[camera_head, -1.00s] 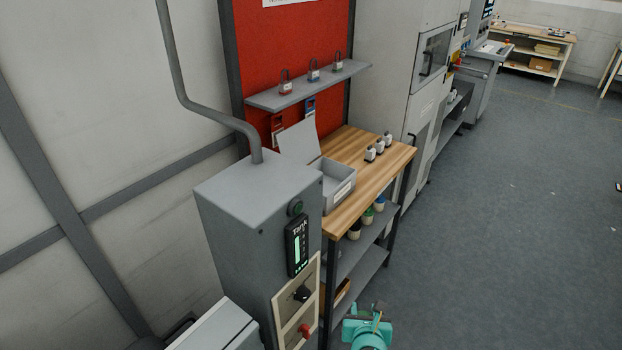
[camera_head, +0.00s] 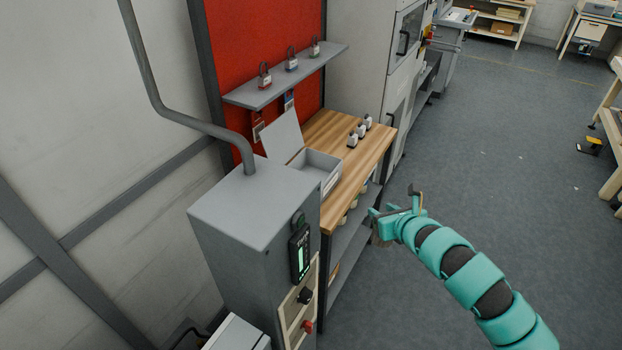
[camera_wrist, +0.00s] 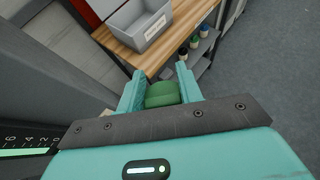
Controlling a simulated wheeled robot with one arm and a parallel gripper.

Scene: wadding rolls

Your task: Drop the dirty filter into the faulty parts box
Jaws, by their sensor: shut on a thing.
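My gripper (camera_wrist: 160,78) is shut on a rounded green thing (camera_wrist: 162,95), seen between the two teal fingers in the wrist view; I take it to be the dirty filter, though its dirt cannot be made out. In the head view my gripper (camera_head: 378,220) is in front of the workbench's right edge, and what it holds is mostly hidden. The label is too small to read.
The wooden bench top (camera_head: 372,160) also carries small white-and-black items (camera_head: 360,131). A grey cabinet (camera_head: 240,215) stands left of the bench. A shelf with padlocks (camera_head: 290,75) hangs above. Coloured-lid containers (camera_wrist: 194,42) sit on the lower shelf. Open floor lies right.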

